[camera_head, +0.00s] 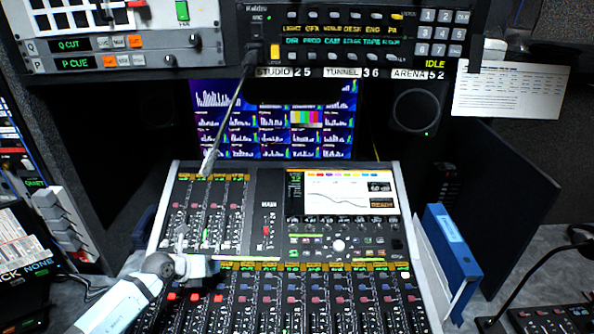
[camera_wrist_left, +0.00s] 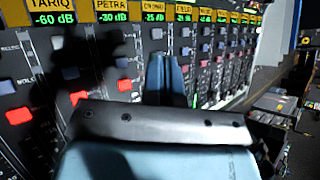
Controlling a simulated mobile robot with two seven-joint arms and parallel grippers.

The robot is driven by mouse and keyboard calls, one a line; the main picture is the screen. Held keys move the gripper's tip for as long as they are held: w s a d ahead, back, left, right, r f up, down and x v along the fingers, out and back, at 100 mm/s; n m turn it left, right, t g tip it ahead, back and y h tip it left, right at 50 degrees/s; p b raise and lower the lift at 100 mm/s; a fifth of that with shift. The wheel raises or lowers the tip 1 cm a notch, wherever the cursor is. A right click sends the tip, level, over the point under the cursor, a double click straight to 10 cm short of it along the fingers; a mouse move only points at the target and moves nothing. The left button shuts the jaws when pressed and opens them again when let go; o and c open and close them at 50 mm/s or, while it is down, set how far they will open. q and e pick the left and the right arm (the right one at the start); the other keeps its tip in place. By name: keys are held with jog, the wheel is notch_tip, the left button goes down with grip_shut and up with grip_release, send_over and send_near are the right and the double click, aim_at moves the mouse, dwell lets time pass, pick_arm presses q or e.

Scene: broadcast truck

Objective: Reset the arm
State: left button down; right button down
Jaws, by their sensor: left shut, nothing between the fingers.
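My left arm comes in from the lower left in the head view. Its gripper (camera_head: 182,238) is over the left part of the mixing console (camera_head: 270,215), just above the faders. In the left wrist view the gripper's fingers (camera_wrist_left: 166,78) are together with nothing between them, in front of the console's rows of red, blue and grey buttons. I cannot tell whether the fingertips touch the console. My right gripper is not in view.
A gooseneck microphone (camera_head: 228,115) hangs over the console's upper left. A blue binder (camera_head: 450,245) stands at its right side. Monitors (camera_head: 270,125) and a rack panel (camera_head: 355,38) are behind. A second microphone base (camera_head: 490,324) stands at lower right; grey desk shows beyond the binder.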

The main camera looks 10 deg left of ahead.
pick_arm(q)
jog(key=s+d+r+n+t+h, duration=0.1)
jog(key=s+d+n+t+h, duration=0.35)
jog(key=s+d+n, duration=0.6)
jog(key=s+d+f+n+g+y, duration=0.1)
jog(key=s+d+f+n+y, duration=0.2)
jog(key=s+n, duration=0.5)
jog(key=s+d+f+n+g+y, duration=0.1)
jog(key=s+d+f+n+y, duration=0.2)
jog(key=n, duration=1)
jog(key=s+f, duration=0.2)
jog(key=s, duration=0.3)
jog(key=shift+d+f, duration=0.2)
jog(key=shift+d, duration=0.2)
jog(key=shift+s, duration=0.15)
